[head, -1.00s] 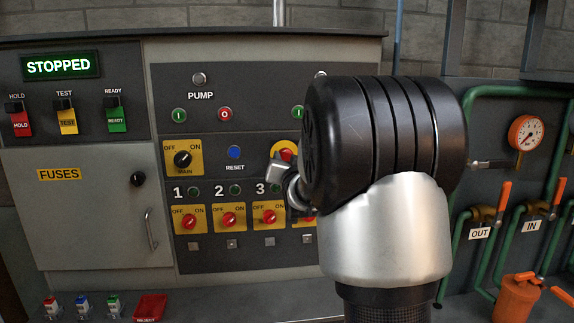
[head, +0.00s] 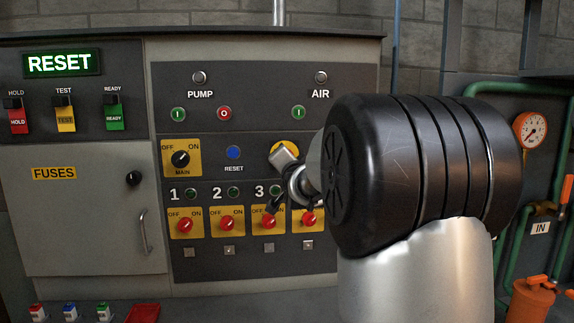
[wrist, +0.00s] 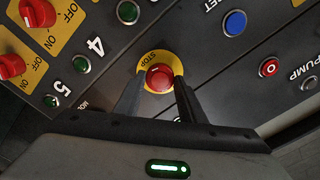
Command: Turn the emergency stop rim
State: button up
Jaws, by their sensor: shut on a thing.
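The red emergency stop button (wrist: 159,78) sits on a yellow round plate marked STOP (wrist: 147,66) in the wrist view. My gripper (wrist: 160,82) has one finger on each side of the red rim and is shut on it. In the head view my gripper (head: 284,155) is in front of the yellow plate (head: 287,146) and hides the red button. The display (head: 59,63) at the upper left reads RESET in green.
A blue reset button (head: 234,152) is left of the stop. Below it is a row of red rotary switches (head: 227,221) on yellow plates. A cabinet door marked FUSES (head: 80,215) is at the left. Green pipes and a gauge (head: 530,130) are at the right.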

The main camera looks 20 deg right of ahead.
dwell(0.4)
jog(key=o, duration=1)
jog(key=shift+o, duration=0.2)
